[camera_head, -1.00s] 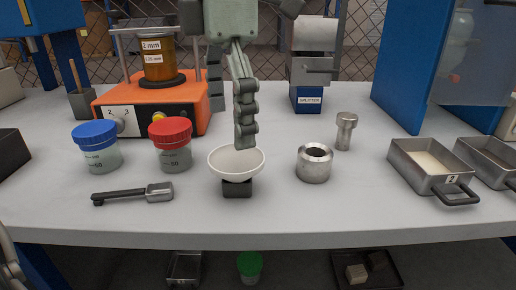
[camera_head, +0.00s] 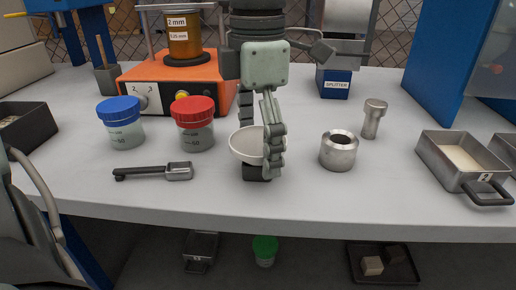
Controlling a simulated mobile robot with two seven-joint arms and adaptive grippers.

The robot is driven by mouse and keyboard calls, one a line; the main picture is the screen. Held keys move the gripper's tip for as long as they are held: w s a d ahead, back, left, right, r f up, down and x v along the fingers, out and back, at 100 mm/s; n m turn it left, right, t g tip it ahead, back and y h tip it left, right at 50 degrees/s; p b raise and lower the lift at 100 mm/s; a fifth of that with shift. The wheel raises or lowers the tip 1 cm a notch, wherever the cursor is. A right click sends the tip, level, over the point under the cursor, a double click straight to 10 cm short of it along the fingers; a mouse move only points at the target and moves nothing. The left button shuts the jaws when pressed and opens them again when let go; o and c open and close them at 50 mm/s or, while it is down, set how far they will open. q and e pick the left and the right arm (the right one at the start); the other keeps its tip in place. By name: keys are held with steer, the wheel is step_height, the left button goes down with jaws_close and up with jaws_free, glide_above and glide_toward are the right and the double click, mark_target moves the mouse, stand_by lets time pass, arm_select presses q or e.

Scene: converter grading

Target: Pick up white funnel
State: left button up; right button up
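The white funnel (camera_head: 241,147) looks like a shallow white bowl. It sits on a small black block (camera_head: 254,173) near the table's front, mouth up. My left gripper (camera_head: 262,140) reaches down over it from the back. Its fingers are apart: one comes down behind the funnel, and the other crosses in front of its right side. The fingers hide the right part of the funnel. Contact with it cannot be told. My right gripper is not in view.
A red-lidded jar (camera_head: 193,126) and a blue-lidded jar (camera_head: 122,125) stand to the left, with a black-handled scoop (camera_head: 152,172) in front. A metal ring (camera_head: 339,152) and metal plunger (camera_head: 374,120) stand to the right, then a metal pan (camera_head: 437,158). The orange machine (camera_head: 150,72) is behind.

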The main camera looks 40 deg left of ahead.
arm_select(q)
steer(key=c, duration=1)
steer(key=shift+o, duration=0.2)
steer(key=shift+r, duration=0.1)
